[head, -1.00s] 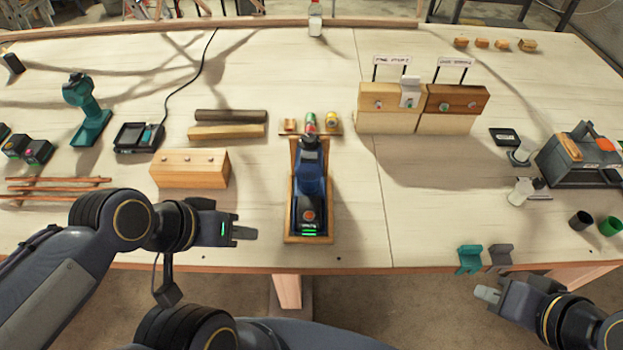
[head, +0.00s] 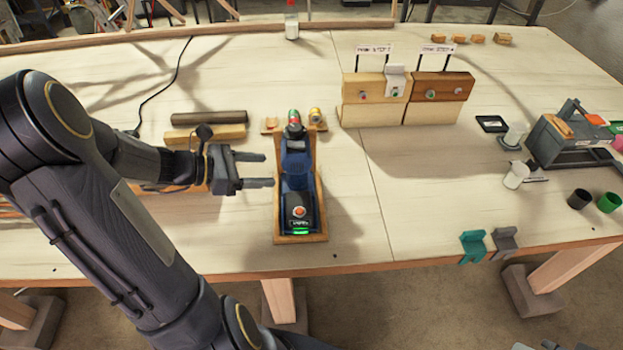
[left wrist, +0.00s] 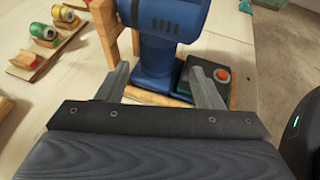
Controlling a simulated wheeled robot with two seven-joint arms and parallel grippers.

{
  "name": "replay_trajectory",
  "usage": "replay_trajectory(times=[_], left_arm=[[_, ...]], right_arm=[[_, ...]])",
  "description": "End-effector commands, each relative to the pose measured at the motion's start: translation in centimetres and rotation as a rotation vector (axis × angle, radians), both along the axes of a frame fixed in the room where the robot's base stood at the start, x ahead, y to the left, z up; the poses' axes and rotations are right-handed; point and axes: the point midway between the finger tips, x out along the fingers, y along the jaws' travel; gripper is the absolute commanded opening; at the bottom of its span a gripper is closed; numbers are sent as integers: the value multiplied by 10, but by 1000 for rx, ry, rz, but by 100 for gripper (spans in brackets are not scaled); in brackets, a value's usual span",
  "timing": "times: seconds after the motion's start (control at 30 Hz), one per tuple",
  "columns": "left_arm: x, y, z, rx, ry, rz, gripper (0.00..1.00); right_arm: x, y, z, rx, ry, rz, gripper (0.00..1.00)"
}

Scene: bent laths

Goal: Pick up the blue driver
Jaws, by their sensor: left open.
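The blue driver (head: 296,176) lies in a wooden cradle (head: 279,228) near the front middle of the table. Its black battery end with an orange button faces me. My left gripper (head: 265,171) is open just left of the driver, fingers pointing right at its handle. In the left wrist view the driver's blue handle (left wrist: 155,55) stands beyond and between the open fingers (left wrist: 160,85); I cannot tell if they touch it.
Coloured bits on a small rack (head: 294,124) sit just behind the cradle. Wooden bars (head: 207,119) and a partly hidden block lie to the left. Labelled wooden blocks (head: 405,98) stand at the back right.

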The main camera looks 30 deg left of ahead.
Motion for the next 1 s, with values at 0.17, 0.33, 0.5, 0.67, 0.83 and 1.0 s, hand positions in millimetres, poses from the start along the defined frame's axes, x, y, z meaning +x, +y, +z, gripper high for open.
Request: replay_trajectory(times=[0.17,0.33,0.5,0.67,0.83,1.0], left_arm=[[14,-10,-7,-10,3,6,60],[28,-23,-13,-9,3,3,60],[47,-38,-23,-8,2,3,60],[54,-45,-28,-6,1,4,60],[55,-45,-28,-4,1,5,60],[54,-45,-28,-4,1,5,42]], right_arm=[[0,0,2,0,0,0,0],[0,0,6,0,0,0,0],[0,0,8,0,0,0,0],[0,0,9,0,0,0,0],[0,0,8,0,0,0,0],[0,0,8,0,0,0,0]])
